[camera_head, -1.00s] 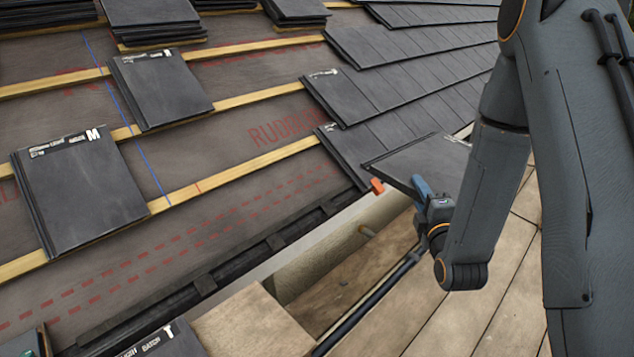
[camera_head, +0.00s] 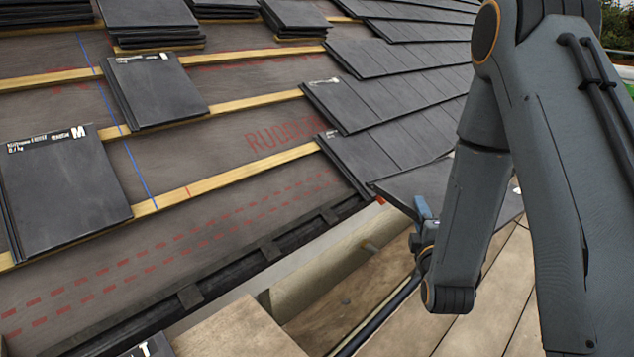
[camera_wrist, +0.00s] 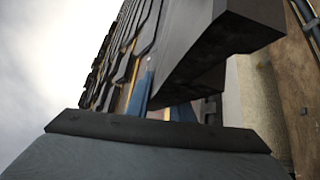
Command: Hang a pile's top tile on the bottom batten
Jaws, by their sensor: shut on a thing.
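My gripper (camera_head: 424,222) is shut on a dark grey tile (camera_head: 420,188), which it holds out over the eave gap, at the lower right end of the laid tiles. The tile also shows large in the wrist view (camera_wrist: 225,35). The arm hides part of the tile. The bottom batten (camera_head: 235,175) is a yellow timber strip running up to the right, bare between the near pile and the laid tiles. A pile of tiles marked M (camera_head: 70,195) rests on its left part. Another pile (camera_head: 155,90) sits on the batten above.
Laid tiles (camera_head: 390,140) cover the upper right. More piles (camera_head: 150,20) stand at the top left. A black eave strip (camera_head: 235,270) runs along the roof's lower edge. Scaffold boards (camera_head: 480,300) and a loose board (camera_head: 235,330) lie below it.

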